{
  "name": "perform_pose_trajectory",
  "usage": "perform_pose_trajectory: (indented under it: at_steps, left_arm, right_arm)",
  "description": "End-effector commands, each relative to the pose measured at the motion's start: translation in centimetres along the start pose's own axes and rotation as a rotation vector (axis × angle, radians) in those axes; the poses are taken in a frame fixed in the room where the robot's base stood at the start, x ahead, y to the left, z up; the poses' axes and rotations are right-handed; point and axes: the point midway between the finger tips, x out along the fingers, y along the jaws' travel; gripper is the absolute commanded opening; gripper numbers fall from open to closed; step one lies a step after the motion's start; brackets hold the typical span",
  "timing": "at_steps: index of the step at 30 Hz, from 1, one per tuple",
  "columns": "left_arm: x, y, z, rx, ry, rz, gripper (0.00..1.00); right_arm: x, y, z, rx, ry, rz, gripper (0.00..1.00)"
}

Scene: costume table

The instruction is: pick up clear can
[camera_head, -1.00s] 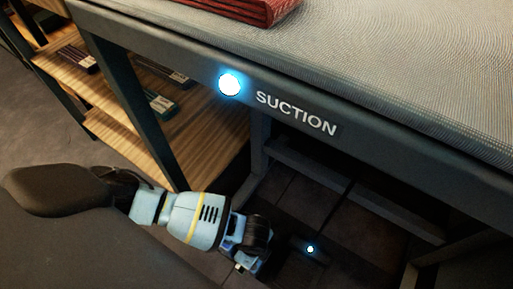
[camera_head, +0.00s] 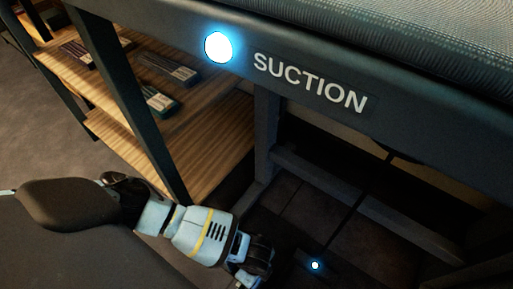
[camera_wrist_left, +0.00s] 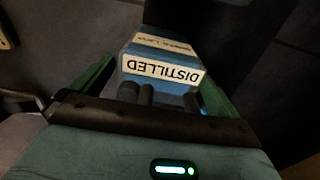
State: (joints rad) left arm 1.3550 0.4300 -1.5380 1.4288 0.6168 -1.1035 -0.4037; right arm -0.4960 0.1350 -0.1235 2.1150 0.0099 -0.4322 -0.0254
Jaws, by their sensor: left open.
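I see no can that I can make out as clear in any view. My left gripper (camera_head: 252,277) hangs low beside the table, near the bottom edge of the head view, its fingertips hard to make out. In the left wrist view, a blue block-like thing (camera_wrist_left: 158,52) with white labels, one reading "DISTILLED" upside down, lies ahead between the green side parts of my gripper. Its lower part is hidden behind dark cylindrical parts, and I cannot tell whether it touches the gripper. The left gripper is open. My right gripper is not in view.
A dark table edge (camera_head: 330,130) marked "SUCTION", with a glowing round light (camera_head: 218,47), runs above my left arm. A wooden shelf unit (camera_head: 205,150) with several dark cases stands at left. Dark frame bars cross under the table; a small light (camera_head: 315,265) glows near the floor.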

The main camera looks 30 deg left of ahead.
Motion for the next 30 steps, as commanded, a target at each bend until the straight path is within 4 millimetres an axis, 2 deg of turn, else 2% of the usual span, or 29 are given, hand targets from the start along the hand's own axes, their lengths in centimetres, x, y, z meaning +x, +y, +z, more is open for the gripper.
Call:
perform_pose_trajectory:
  at_steps: [4,23,24,30]
  left_arm:
    - [-0.10,0.00,-0.01,0.000,0.000,-0.001,0.97]
    - [-0.09,0.02,0.02,0.001,0.000,0.000,0.15]
    - [-0.20,-0.12,-0.10,0.001,0.003,-0.003,0.13]
    - [-0.25,-0.12,-0.08,0.001,0.003,-0.003,0.12]
  right_arm:
    - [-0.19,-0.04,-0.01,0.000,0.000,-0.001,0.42]
    - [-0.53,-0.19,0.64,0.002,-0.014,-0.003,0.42]
    - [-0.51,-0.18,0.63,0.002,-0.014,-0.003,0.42]
    - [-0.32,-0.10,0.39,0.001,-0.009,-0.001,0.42]
